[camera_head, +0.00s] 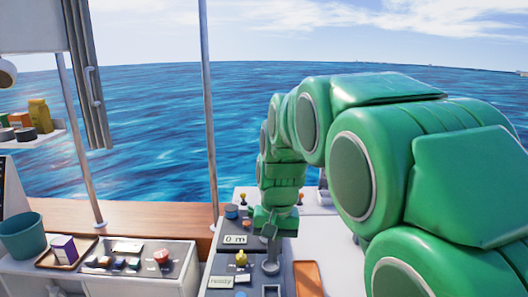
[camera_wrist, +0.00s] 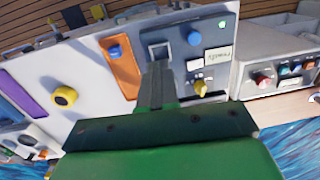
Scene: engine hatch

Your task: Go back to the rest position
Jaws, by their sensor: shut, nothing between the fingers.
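My green arm reaches over the console in the head view, with my gripper (camera_head: 269,237) pointing down above the dark control panel (camera_head: 222,262). In the wrist view my gripper (camera_wrist: 157,68) has its grey fingers together, with nothing seen between them. The fingertips appear close to a square metal frame (camera_wrist: 161,50) on the panel; whether they touch it I cannot tell. The panel carries a yellow knob (camera_head: 241,258), a "0 m" display (camera_head: 235,240) and a "ready" display (camera_head: 220,281). My arm hides much of the console's right side in the head view.
An orange plate (camera_head: 307,278) lies right of the panel; the wrist view shows a blue knob (camera_wrist: 113,52) on it. A second console (camera_head: 140,262), a tray with a purple box (camera_head: 64,248) and a teal bucket (camera_head: 22,236) stand left. A pole (camera_head: 208,110) rises behind the panel.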

